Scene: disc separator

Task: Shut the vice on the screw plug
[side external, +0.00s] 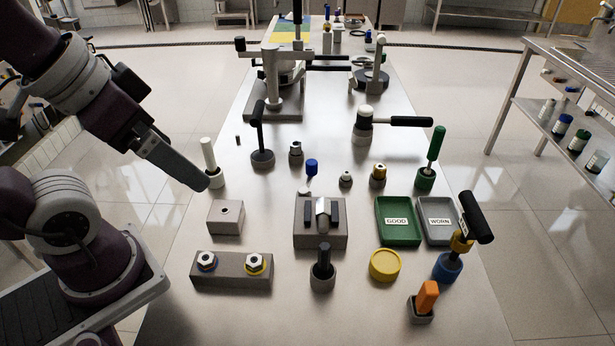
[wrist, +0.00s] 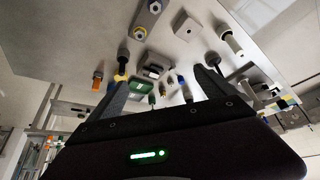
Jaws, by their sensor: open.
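The vice (side external: 309,240) is a grey block with two dark upright jaws, in the middle of the bench. A silver faceted piece, apparently the screw plug (side external: 323,207), stands between the jaws; I cannot tell whether they touch it. The vice also shows small in the wrist view (wrist: 153,71). My gripper (side external: 204,182) is up at the left, apart from the vice, near a white-handled tool in the side view. In the wrist view my gripper (wrist: 162,84) has its two dark fingers wide apart with nothing held between them.
A grey block with a hole (side external: 225,218) and a block with two hex nuts (side external: 230,272) lie left of the vice. Green GOOD (side external: 398,235) and grey WORN (side external: 438,234) trays lie right. Upright handled tools, including a black one (side external: 323,262), stand around. A press frame (side external: 272,85) stands behind.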

